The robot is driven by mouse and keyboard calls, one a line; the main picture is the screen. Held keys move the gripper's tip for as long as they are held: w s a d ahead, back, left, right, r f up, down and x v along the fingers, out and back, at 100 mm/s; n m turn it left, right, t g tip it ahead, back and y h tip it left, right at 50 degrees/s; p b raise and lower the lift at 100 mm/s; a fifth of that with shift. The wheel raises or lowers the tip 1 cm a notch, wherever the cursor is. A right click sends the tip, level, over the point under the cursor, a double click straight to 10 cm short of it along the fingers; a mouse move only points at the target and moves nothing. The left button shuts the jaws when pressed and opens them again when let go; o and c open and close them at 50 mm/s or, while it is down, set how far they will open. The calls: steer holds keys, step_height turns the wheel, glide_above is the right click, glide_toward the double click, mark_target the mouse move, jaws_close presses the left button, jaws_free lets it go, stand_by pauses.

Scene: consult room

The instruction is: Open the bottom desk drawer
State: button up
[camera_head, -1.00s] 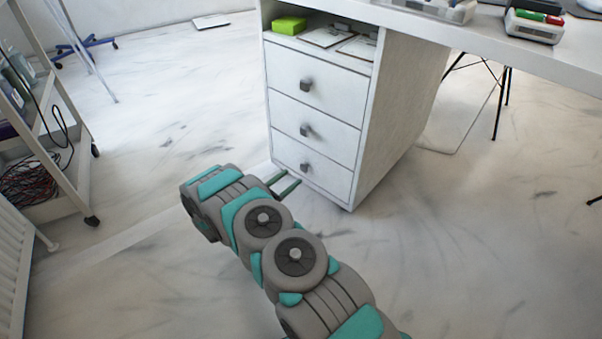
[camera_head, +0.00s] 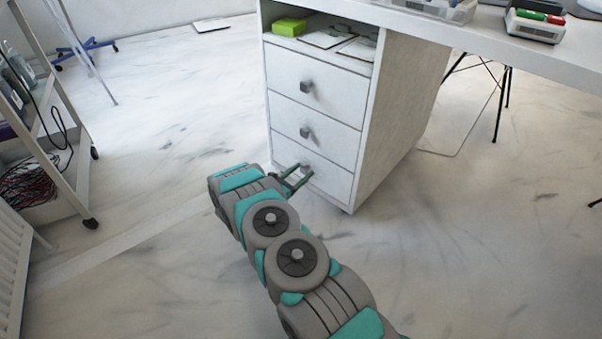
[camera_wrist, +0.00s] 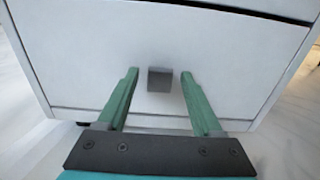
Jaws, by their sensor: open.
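The white desk drawer unit has three stacked drawers, all shut, each with a small grey square knob. The bottom drawer (camera_head: 330,183) is partly hidden by my gripper in the head view; its front (camera_wrist: 230,60) fills much of the wrist view. Its knob (camera_wrist: 161,79) shows between my green fingers in the wrist view, a little beyond or level with the tips; I cannot tell exactly. My gripper (camera_head: 302,174) is open, with a finger on each side of the knob and apart from it. The bottom knob also shows in the head view (camera_head: 306,167).
The middle drawer (camera_head: 315,128) and top drawer (camera_head: 315,85) are above. A white desk top (camera_head: 480,35) extends right. A wheeled cart (camera_head: 60,150) with cables stands at the left. The floor (camera_head: 450,240) right of the drawers is clear.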

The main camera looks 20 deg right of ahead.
jaws_close()
stand_by(0.4)
stand_by(0.9)
